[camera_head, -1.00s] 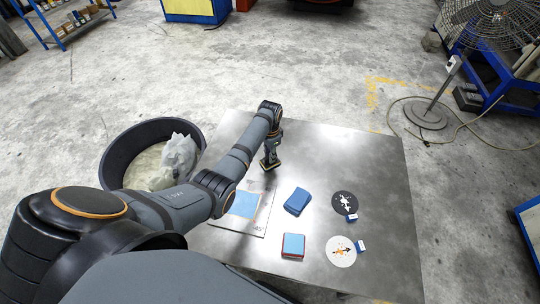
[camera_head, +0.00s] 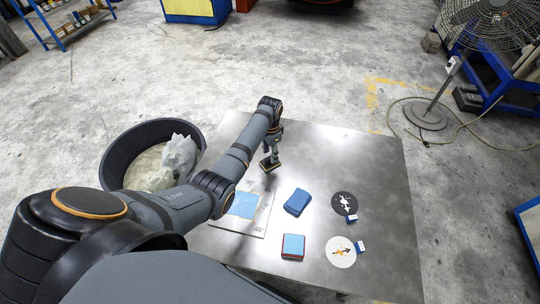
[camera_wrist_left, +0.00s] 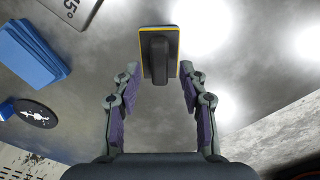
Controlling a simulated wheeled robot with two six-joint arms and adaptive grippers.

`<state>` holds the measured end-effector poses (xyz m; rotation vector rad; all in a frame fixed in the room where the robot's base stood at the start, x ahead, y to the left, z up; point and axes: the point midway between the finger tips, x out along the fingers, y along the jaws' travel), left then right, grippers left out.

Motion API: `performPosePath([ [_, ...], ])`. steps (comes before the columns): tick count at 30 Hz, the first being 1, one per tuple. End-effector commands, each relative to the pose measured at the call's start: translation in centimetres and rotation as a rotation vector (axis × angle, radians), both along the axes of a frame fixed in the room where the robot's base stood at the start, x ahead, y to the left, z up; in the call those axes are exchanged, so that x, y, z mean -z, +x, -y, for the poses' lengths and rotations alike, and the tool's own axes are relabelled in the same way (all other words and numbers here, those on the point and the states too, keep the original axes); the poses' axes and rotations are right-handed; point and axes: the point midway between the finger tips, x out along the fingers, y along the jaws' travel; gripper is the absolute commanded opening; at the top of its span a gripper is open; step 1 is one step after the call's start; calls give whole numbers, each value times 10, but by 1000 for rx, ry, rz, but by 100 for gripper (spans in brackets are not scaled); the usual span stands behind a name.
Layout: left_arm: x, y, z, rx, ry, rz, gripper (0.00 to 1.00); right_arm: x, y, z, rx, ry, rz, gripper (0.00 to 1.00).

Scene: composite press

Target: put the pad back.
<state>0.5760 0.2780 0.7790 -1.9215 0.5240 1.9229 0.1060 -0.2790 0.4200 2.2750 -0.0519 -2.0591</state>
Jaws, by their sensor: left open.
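The pad (camera_head: 270,164) is a small dark block with a yellow edge and a black handle. It sits on the metal table (camera_head: 370,165), handle up, just beyond the marked sheet. It also shows in the left wrist view (camera_wrist_left: 171,33). My left gripper (camera_head: 272,151) is above the pad, pointing down. In the left wrist view its fingers (camera_wrist_left: 160,82) are open, one on each side of the handle's near end, with gaps on both sides. My right gripper is out of view.
A sheet (camera_head: 256,229) with a light blue patch lies left of two blue blocks (camera_head: 297,202), (camera_head: 293,246). A black disc (camera_head: 342,201) and a white disc (camera_head: 338,256) lie further right. A round tub (camera_head: 112,160) with crumpled film stands left of the table. The table's far right is clear.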

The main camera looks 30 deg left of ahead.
Motion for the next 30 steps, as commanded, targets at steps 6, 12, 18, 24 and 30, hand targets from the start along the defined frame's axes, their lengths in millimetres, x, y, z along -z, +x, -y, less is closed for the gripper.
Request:
performPosePath([
  [6, -57, 1, 0, 0, 1, 5, 43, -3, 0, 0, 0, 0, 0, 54],
  [12, -90, 1, 0, 0, 1, 3, 43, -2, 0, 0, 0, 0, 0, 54],
  [18, -100, 0, 0, 0, 1, 1, 43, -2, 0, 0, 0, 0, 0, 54],
  [24, -100, 0, 0, 0, 0, 0, 43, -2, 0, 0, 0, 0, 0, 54],
  [30, -100, 0, 0, 0, 0, 0, 43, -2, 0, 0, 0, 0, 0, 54],
])
